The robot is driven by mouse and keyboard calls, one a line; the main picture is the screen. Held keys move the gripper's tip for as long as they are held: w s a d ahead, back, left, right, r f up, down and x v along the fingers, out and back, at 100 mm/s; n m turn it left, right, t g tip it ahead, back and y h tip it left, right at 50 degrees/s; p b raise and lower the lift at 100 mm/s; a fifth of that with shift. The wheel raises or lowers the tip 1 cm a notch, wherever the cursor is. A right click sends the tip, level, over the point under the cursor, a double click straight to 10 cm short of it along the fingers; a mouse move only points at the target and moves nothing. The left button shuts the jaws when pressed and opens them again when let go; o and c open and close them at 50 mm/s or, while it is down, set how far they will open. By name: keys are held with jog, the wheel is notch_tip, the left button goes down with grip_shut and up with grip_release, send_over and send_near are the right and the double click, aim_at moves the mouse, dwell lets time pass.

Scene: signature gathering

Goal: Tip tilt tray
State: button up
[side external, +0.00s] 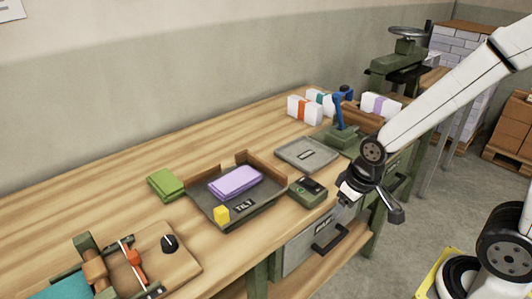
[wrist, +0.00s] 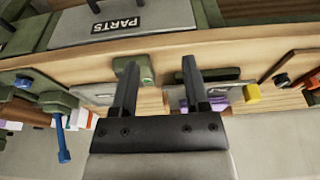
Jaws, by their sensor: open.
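The tilt tray (side external: 268,202) is a dark, shallow tray with brown raised edges and a TILT label, lying on the bench. A purple stack (side external: 236,182) lies in it, and a yellow block (side external: 221,214) is at its near left corner. In the wrist view part of the tilt tray (wrist: 212,92) shows beyond the right finger, with the yellow block (wrist: 252,93) beside it. My gripper (side external: 372,202) is open and empty off the front edge of the bench, to the right of the tray. Its two spread fingers (wrist: 158,70) show in the wrist view.
A green control box (side external: 308,191) stands between the tray and my gripper. A flat grey tray (side external: 307,153), a blue-handled device (side external: 342,125) and white bundles (side external: 304,109) stand farther back. A green stack (side external: 166,184) is left of the tray. A PARTS drawer (side external: 318,240) is below.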

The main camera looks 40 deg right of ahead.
jog(key=shift+o, duration=0.2)
jog(key=shift+o, duration=1)
notch_tip(320, 180, up, 3)
jog(key=g, duration=0.2)
send_over(221, 209)
jog(key=shift+s+d+r, duration=0.1)
jog(key=shift+s+d, duration=0.15)
jog(key=shift+d, duration=0.2)
jog(key=shift+w+a+g, duration=0.2)
jog(key=shift+a+g, duration=0.1)
jog(key=shift+a, duration=0.25)
jog(key=shift+f, duration=3.85)
